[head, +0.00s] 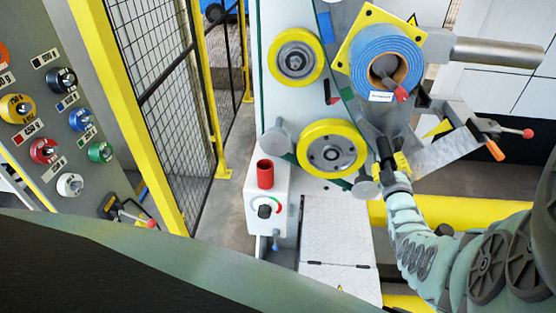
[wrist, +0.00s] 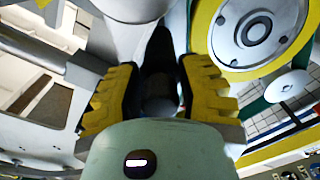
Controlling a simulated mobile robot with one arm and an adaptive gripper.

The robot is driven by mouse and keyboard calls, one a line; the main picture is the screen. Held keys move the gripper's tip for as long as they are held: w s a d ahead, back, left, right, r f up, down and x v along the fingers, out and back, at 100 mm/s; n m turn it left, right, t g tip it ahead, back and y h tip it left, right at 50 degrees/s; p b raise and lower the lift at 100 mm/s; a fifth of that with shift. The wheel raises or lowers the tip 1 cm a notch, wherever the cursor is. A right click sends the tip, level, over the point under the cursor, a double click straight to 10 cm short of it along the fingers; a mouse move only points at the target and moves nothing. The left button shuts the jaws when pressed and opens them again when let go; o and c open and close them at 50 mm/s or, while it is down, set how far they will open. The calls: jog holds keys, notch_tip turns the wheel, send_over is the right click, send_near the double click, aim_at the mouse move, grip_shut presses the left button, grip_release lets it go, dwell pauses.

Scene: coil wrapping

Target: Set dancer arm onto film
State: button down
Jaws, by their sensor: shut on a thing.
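My gripper (head: 396,165) is at the lower right of the machine's front, below the blue film roll (head: 388,52). In the wrist view my gripper (wrist: 158,90) has its yellow fingers on both sides of a dark part with a rounded grey end (wrist: 158,94), and is shut on it. This looks like the grip of the dancer arm (head: 384,146), which shows dark just above the fingers in the head view. My fingers hide much of it. Whether the arm touches the film cannot be told.
Two yellow-rimmed wheels (head: 295,57) (head: 332,148) stand left of my gripper. An orange-tipped lever (head: 494,150) and a red-knobbed rod (head: 510,131) stick out to the right. A red cylinder (head: 265,174) stands on a white control box (head: 267,205). A mesh fence (head: 160,70) is at left.

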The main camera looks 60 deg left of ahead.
jog(key=n, duration=0.1)
jog(key=r+n, duration=0.1)
jog(key=shift+w+d+r+n, duration=0.25)
jog(key=shift+d+r+n, duration=0.05)
jog(key=shift+n, duration=0.1)
jog(key=shift+w+d+r+n+b, duration=0.1)
jog(key=shift+r+n+b, duration=0.35)
jog(key=shift+r+n, duration=1.25)
jog(key=shift+w+r+n+b, duration=0.1)
jog(key=shift+r+n+b, duration=0.3)
jog(key=shift+r+n, duration=1.25)
jog(key=shift+f+n, duration=0.4)
jog(key=shift+n, duration=0.05)
jog(key=c, duration=0.7)
grip_release()
jog(key=shift+c, duration=0.2)
jog(key=shift+d, duration=0.1)
jog(key=v, duration=1.2)
jog(key=shift+w, duration=0.1)
